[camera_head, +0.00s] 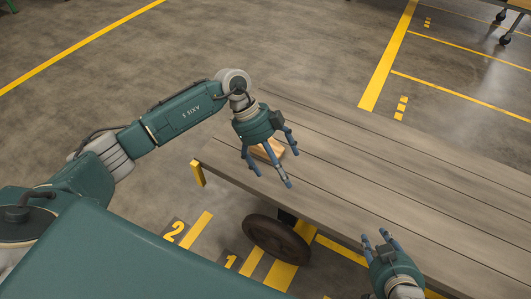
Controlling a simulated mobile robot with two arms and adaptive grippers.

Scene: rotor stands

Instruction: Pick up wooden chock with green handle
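The wooden chock (262,153) is a small light-brown block on the cart's plank top, near its left end. My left gripper (275,172) hangs over it with its blue fingers spread and open, partly covering it. I cannot tell whether the fingers touch the chock. I cannot make out its green handle, which the gripper may hide. My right gripper (374,236) is at the bottom right, by the cart's near edge, with its fingers apart and nothing between them.
The cart (400,185) has a grey plank top, largely bare to the right of the chock. A dark wheel (277,239) and a yellow corner post (197,173) show at its near side. Another wheeled cart (510,8) stands at the top right. Yellow lines mark the floor.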

